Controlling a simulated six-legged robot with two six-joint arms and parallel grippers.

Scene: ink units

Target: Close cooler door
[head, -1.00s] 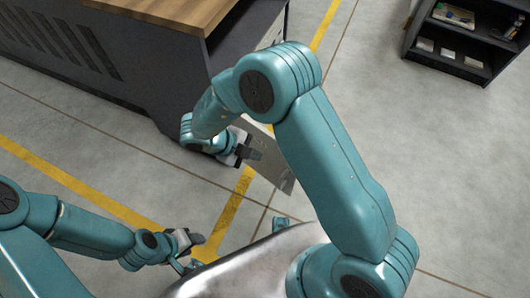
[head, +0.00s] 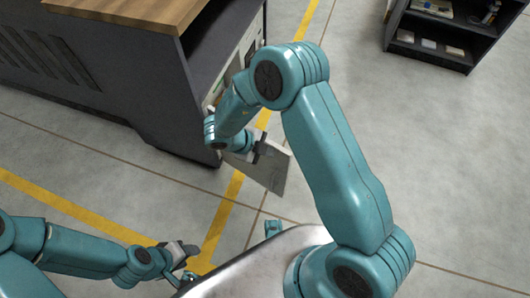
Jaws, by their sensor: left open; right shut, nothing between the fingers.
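The cooler door (head: 270,178) is a thin light-grey panel that stands open, sticking out from the side of a dark cabinet (head: 170,95). My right gripper (head: 262,146) is shut and empty at the upper part of this panel; whether it touches the panel I cannot tell. My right arm covers part of the panel and of the cabinet's open side. Pale parts of the cooler front (head: 248,42) show on that side. My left gripper (head: 191,262) is open and empty at the lower left, low over the floor and away from the door.
The cabinet has a wooden top (head: 130,12). A dark shelf unit (head: 440,38) with small items stands at the upper right. Yellow floor lines (head: 85,210) cross the grey floor. The floor right of my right arm is clear.

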